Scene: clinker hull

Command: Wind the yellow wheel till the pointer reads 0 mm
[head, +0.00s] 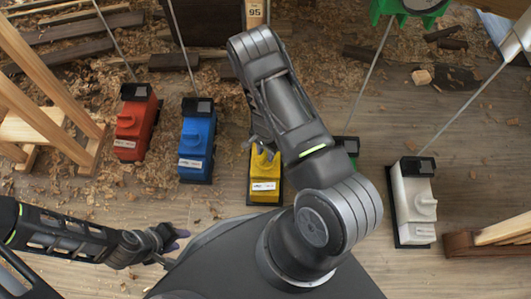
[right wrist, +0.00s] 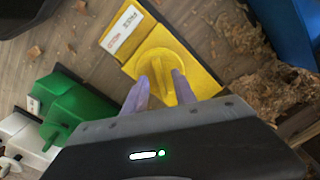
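The yellow winch (head: 265,187) stands on the floor in the middle of the head view, partly hidden behind my right arm. Its round yellow wheel (right wrist: 160,62) shows in the right wrist view, with a raised bar across it. My right gripper (right wrist: 160,80) is at the wheel, one pale purple finger on each side of the bar. I cannot tell whether the fingers press on it. My left gripper (head: 175,248) is low at the left, away from the winches and empty, its fingers apart. A wooden plate marked 95 (head: 255,13) shows at the top; I see no pointer.
A red winch (head: 134,125) and a blue winch (head: 196,145) stand left of the yellow one. A green winch (right wrist: 80,112), largely hidden in the head view, and a white winch (head: 414,205) stand right. Wooden trestles (head: 45,115) flank the left; shavings litter the floor.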

